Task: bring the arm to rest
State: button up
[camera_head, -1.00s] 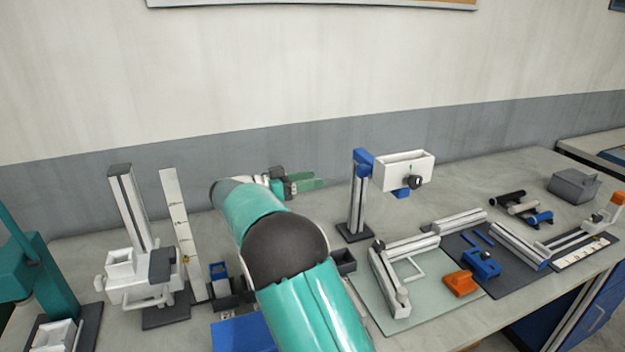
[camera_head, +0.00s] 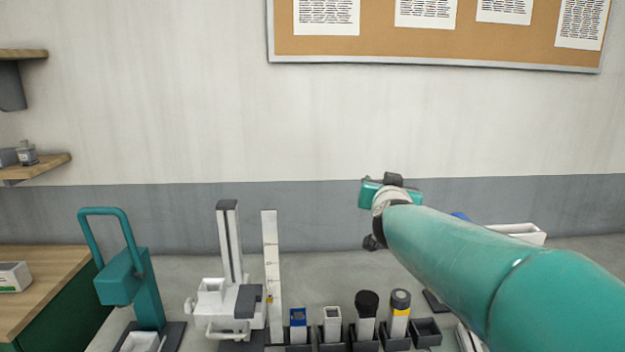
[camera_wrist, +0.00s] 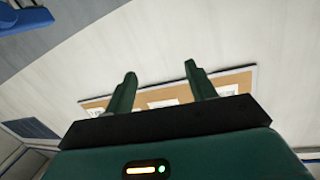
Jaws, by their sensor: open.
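My arm reaches in from the right edge of the head view, and my gripper (camera_head: 385,185) is at its far end, raised above the bench in front of the grey wall band. In the head view its fingers are hard to make out. In the wrist view my gripper (camera_wrist: 163,90) shows two green fingers spread apart with nothing between them. The wrist camera looks at the wall and the cork board (camera_wrist: 235,84). The arm hides part of the right side of the bench.
On the bench stand a teal press (camera_head: 125,275), a white slide stand (camera_head: 232,290), an upright scale strip (camera_head: 272,260) and a row of dark bins (camera_head: 425,335) with several blocks and cylinders. A white box (camera_head: 515,233) is partly behind my arm. Wooden shelves (camera_head: 40,168) hang at left.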

jog(key=s+f+n+g, duration=0.1)
jog(key=s+f+g, duration=0.2)
jog(key=s+f, duration=0.3)
jog(key=s+f+n+g+y, duration=0.1)
jog(key=s+f+g, duration=0.3)
jog(key=s, duration=1.3)
jog(key=s+f+n+g+y, duration=0.1)
jog(key=s+f+g, duration=0.3)
jog(key=s+f, duration=0.5)
jog(key=shift+s+d+f, duration=0.15)
jog(key=shift+s+d, duration=0.1)
jog(key=shift+s, duration=0.95)
jog(key=shift+c, duration=0.4)
